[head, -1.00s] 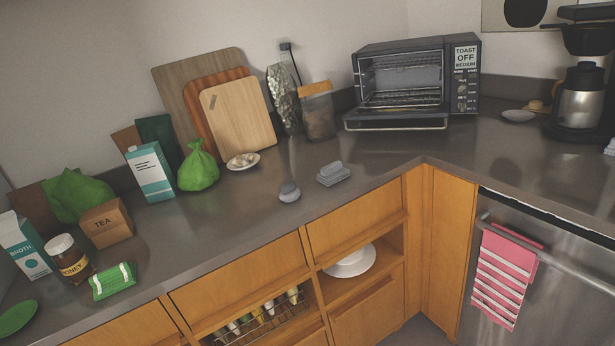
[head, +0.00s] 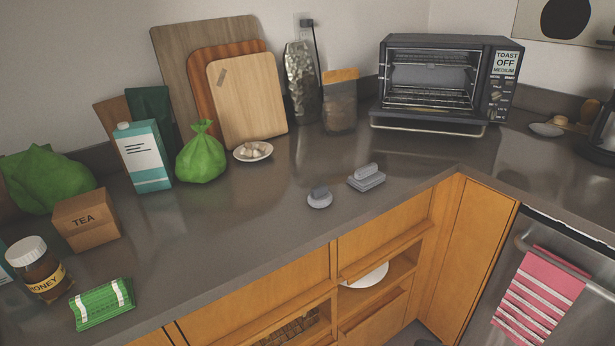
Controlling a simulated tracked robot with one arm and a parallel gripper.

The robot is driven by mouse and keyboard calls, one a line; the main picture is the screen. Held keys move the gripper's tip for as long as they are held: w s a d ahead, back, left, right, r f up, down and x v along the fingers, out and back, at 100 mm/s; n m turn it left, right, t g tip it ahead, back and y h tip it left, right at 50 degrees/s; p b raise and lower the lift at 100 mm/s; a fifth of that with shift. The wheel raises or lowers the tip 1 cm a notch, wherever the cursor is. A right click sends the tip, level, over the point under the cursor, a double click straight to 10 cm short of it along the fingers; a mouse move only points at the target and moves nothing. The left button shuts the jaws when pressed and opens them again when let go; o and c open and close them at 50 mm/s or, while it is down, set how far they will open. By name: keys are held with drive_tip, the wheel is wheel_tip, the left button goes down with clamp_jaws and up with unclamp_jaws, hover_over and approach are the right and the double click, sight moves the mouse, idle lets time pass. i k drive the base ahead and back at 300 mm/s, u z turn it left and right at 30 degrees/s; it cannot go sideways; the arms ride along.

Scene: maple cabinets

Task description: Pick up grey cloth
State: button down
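A small grey item that looks like a folded cloth (head: 367,180) lies on the dark counter near its front edge, left of the inside corner. A rounded grey piece sits on top of its flat, layered base. Just left of it and apart from it is a rounder grey object (head: 319,199) with a darker top; I cannot tell what it is. My gripper is not in view.
A toaster oven (head: 445,85) stands behind to the right. A small plate (head: 253,153), green bag (head: 201,158), carton (head: 145,160) and cutting boards (head: 247,105) stand behind to the left. A pink striped towel (head: 538,300) hangs at the right. Counter around the grey items is clear.

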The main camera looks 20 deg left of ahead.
sight(366, 178)
drive_tip(key=u, duration=0.2)
drive_tip(key=i, duration=1)
drive_tip(key=z, duration=0.1)
drive_tip(key=k, duration=0.65)
